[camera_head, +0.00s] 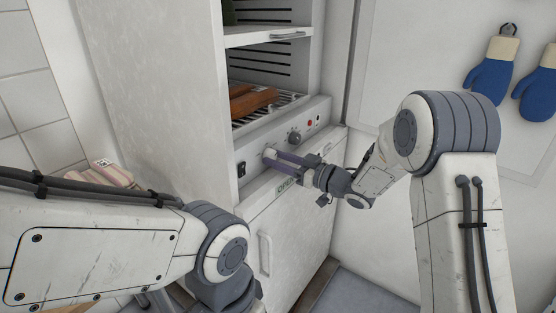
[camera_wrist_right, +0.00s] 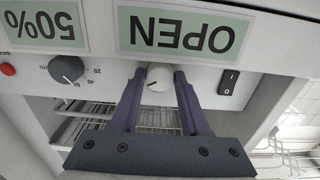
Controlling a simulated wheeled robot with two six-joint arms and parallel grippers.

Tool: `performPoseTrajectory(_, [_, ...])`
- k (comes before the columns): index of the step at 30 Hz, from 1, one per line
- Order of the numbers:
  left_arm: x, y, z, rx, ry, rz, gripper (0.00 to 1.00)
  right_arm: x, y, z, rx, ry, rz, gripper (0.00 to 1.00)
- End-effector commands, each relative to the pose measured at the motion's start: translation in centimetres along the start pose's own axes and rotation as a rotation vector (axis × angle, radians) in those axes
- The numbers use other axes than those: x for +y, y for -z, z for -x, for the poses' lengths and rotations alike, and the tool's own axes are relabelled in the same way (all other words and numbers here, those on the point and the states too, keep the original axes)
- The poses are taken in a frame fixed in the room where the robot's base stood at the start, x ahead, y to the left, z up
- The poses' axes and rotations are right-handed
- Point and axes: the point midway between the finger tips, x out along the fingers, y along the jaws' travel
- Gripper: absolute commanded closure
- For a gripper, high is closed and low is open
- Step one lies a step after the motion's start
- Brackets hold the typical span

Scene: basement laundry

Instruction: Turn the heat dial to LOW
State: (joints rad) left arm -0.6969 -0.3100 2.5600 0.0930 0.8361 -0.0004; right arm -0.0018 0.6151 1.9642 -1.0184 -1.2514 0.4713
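A pale round knob (camera_wrist_right: 160,77) sits on the front panel of a tall cabinet, under the label OPEN, which appears upside down in the right wrist view. My right gripper (camera_wrist_right: 161,74) has its two purple fingers on either side of this knob and looks shut on it. In the head view the right gripper (camera_head: 272,155) reaches the panel from the right. A dark dial (camera_wrist_right: 67,69) with number marks stands beside it, apart from the fingers; it also shows in the head view (camera_head: 295,138). No LOW mark is readable. My left gripper is out of view.
A black rocker switch (camera_wrist_right: 228,82) and a red button (camera_wrist_right: 8,69) flank the knobs. Above the panel, an open compartment holds brown pieces (camera_head: 253,102) on a rack. A cabinet door handle (camera_head: 265,255) is below. Blue gloves (camera_head: 492,80) hang at right.

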Motion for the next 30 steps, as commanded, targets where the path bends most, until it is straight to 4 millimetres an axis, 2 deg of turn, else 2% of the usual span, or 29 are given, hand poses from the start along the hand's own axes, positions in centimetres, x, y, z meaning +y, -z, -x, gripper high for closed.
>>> performPoseTrajectory(1, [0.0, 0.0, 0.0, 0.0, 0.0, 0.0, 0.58, 0.0, 0.0, 0.0, 0.0, -0.001, 0.0, 0.82])
performPoseTrajectory(2, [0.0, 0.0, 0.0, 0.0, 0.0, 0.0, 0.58, 0.0, 0.0, 0.0, 0.0, -0.001, 0.0, 0.94])
performPoseTrajectory(3, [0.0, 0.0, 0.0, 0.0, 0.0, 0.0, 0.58, 0.0, 0.0, 0.0, 0.0, -0.001, 0.0, 1.0])
performPoseTrajectory(11, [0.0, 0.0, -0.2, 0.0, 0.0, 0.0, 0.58, 0.1, -0.1, 0.1, 0.0, -0.001, 0.022, 1.0])
performPoseTrajectory(17, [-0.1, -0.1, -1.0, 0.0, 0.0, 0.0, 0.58, 0.1, -0.2, 0.1, 0.0, -0.002, 0.107, 1.0])
performPoseTrajectory(30, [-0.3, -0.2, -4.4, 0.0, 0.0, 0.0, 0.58, 0.2, -0.4, 0.1, 0.001, -0.003, 0.492, 1.0])
